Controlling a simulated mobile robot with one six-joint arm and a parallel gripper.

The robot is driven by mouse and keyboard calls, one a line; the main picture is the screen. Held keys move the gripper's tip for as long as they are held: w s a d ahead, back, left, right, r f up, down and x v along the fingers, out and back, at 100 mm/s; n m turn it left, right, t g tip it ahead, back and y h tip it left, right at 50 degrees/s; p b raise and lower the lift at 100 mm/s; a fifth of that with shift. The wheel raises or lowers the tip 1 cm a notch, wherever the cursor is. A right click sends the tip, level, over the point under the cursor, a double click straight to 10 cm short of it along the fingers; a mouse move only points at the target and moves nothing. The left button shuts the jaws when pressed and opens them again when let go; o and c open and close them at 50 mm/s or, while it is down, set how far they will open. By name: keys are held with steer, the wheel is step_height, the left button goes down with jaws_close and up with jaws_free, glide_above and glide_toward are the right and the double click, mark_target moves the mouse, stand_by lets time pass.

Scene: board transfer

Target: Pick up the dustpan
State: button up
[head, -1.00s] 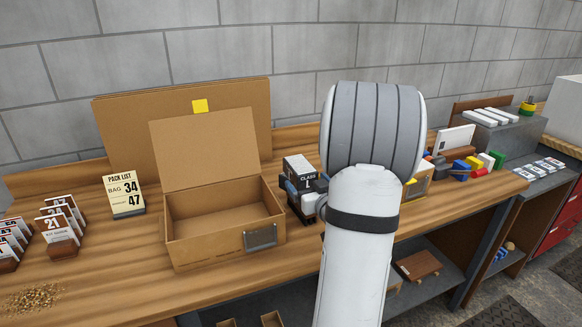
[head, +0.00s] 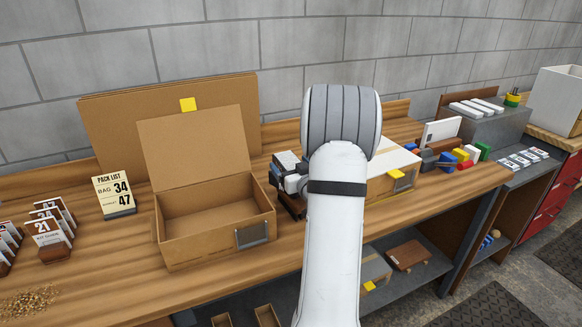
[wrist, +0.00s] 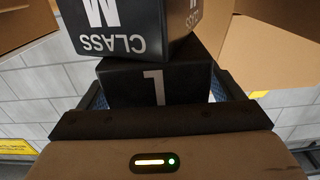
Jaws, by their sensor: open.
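I cannot make out a dustpan in either view. My gripper (head: 291,187) is beside the right wall of the open cardboard box, partly hidden by my arm. In the wrist view my gripper (wrist: 157,92) is open, with its blue-edged fingers on either side of a black block marked 1 (wrist: 158,86). I cannot tell whether they touch it. A black block marked CLASS M (wrist: 130,30) shows above and overlaps it in the picture. A pile of grain (head: 28,301) lies on the bench at the far left.
The open cardboard box (head: 212,240) stands mid-bench. A closed box with a yellow tab (head: 385,187) is right of my arm, partly hidden. Numbered cards (head: 50,232) and a PACK LIST sign (head: 113,193) stand left. Coloured blocks (head: 462,155) crowd the right end. Bare wood lies front left.

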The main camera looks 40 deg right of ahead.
steer(key=c, duration=1.2)
